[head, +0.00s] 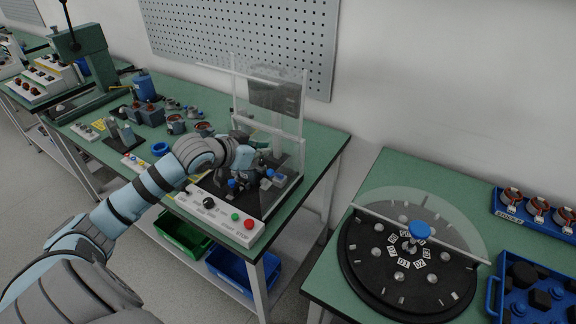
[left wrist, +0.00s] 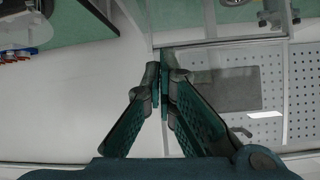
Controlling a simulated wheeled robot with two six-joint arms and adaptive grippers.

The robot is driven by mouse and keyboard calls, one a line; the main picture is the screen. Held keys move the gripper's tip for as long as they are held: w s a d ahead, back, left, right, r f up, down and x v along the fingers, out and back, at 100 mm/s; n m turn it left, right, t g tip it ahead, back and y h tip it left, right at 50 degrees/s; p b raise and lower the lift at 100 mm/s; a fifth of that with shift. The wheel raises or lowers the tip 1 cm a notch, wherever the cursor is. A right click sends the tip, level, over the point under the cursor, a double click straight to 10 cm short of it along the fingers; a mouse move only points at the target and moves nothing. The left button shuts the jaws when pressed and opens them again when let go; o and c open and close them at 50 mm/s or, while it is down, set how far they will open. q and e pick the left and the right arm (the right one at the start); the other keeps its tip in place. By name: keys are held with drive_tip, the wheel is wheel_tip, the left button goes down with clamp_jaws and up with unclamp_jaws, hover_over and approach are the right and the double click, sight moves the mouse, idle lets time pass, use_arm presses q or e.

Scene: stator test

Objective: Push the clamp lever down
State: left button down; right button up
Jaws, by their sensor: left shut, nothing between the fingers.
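My left gripper (head: 262,146) is at the test station, its arm reaching in from the left. Its fingers are shut and empty; the left wrist view shows the fingertips (left wrist: 164,76) together. The station has a black base (head: 245,203) and a clear guard (head: 290,122) standing behind. Small dark parts with blue pieces (head: 270,173) sit on the base below and right of the gripper. I cannot tell which of them is the clamp lever; my wrist hides part of that area. My right gripper is not in view.
A control panel (head: 247,224) with coloured buttons lies at the station's front edge. A round black turntable (head: 375,285) with a clear shield stands on the right table. Motor parts (head: 176,124) crowd the bench behind my arm. A perforated board (head: 240,40) hangs on the wall.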

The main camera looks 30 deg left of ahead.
use_arm(q)
drive_tip(key=b, duration=0.1)
hover_over(268, 173)
drive_tip(key=w+d, duration=0.1)
drive_tip(key=w, duration=0.4)
wheel_tip(268, 173, down, 5)
drive_tip(key=s+f, duration=0.2)
drive_tip(key=s, duration=0.1)
drive_tip(key=shift+s+a+f, duration=0.1)
drive_tip(key=shift+s+f, duration=0.15)
drive_tip(key=shift+f, duration=0.15)
drive_tip(key=shift+w, duration=0.1)
drive_tip(key=s+f+p, duration=0.1)
drive_tip(key=p, duration=0.1)
drive_tip(key=s+p, duration=0.2)
drive_tip(key=shift+f, duration=0.35)
drive_tip(key=shift+s+f, duration=0.1)
drive_tip(key=shift+f, duration=0.05)
